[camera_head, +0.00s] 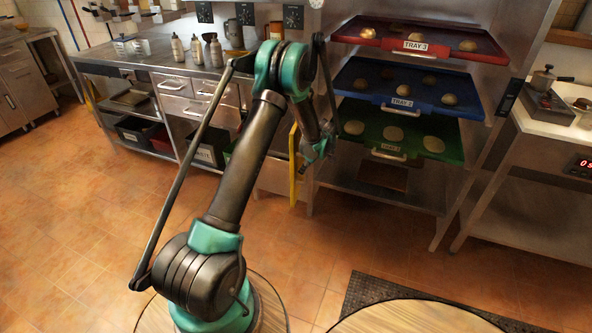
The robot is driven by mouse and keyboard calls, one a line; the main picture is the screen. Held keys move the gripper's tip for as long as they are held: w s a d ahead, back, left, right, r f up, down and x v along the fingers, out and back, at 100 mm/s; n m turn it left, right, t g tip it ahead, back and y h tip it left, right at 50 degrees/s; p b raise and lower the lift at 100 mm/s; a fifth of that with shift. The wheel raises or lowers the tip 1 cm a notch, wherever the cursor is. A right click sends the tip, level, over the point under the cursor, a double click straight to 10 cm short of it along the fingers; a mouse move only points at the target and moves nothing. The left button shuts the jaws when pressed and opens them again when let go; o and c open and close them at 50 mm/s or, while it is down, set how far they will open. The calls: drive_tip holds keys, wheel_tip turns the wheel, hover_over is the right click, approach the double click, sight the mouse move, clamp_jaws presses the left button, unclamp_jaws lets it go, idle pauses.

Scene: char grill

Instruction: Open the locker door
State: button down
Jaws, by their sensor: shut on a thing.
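My arm reaches from the lower middle up and over toward the counter. My gripper (316,153) hangs at its far end, pointing down, beside a narrow upright yellow panel (293,168). This panel looks like the edge of the locker door, standing out from the counter's right end next to the tray rack. My gripper is shut on part of the door at its right side. The exact grip point is small and partly hidden by the wrist. My arm also hides part of the cabinet front behind it.
Right of my gripper, a steel rack holds a red tray (418,40), a blue tray (380,98) and a green tray (400,155), with round items on them. A steel counter (160,62) with drawers and bottles stands left. Tiled floor (85,235) is open at left.

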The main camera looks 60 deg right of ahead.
drive_tip(key=shift+s, duration=0.4)
drive_tip(key=c, duration=1.5)
unclamp_jaws()
drive_tip(key=v, duration=1.2)
drive_tip(key=shift+w, duration=0.1)
